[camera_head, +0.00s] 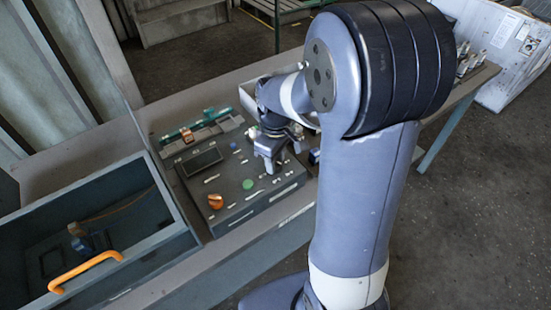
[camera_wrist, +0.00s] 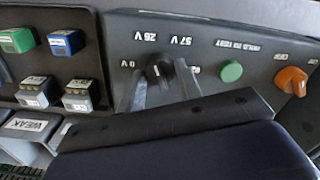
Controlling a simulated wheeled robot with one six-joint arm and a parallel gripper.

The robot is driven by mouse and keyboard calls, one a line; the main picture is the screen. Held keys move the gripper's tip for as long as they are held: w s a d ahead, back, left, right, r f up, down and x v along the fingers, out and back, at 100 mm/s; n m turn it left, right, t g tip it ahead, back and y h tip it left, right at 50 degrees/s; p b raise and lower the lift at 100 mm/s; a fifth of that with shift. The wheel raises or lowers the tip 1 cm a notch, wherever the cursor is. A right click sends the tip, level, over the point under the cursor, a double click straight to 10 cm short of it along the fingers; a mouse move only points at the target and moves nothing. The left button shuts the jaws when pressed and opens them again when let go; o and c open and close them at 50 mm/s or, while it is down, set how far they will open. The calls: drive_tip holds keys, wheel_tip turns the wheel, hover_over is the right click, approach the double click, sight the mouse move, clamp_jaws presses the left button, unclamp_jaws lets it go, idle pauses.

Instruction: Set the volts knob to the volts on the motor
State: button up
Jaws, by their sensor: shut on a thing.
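The black volts knob (camera_wrist: 158,72) sits on the grey panel in the wrist view. Labels 0 V, 26 V and 57 V stand around it, upside down in the picture. My gripper (camera_wrist: 161,88) has one finger on each side of the knob and is shut on it. A small light mark shows on the knob, but I cannot tell exactly which label it points to. In the head view my gripper (camera_head: 268,160) reaches down onto the control panel (camera_head: 228,187) and hides the knob. I cannot make out a motor with a readable voltage.
A green button (camera_wrist: 231,71) and an orange switch (camera_wrist: 291,80) are on the same panel. Several green, blue and grey blocks (camera_wrist: 63,42) stand left, near a WEAK label (camera_wrist: 25,124).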

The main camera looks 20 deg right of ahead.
drive_tip(key=m, duration=0.5)
drive_tip(key=shift+m, duration=0.3)
drive_tip(key=shift+m+b, duration=0.3)
drive_tip(key=shift+m, duration=2)
drive_tip(key=o, duration=1)
wheel_tip(320, 180, up, 11)
drive_tip(key=shift+f, duration=0.1)
drive_tip(key=shift+f, duration=0.1)
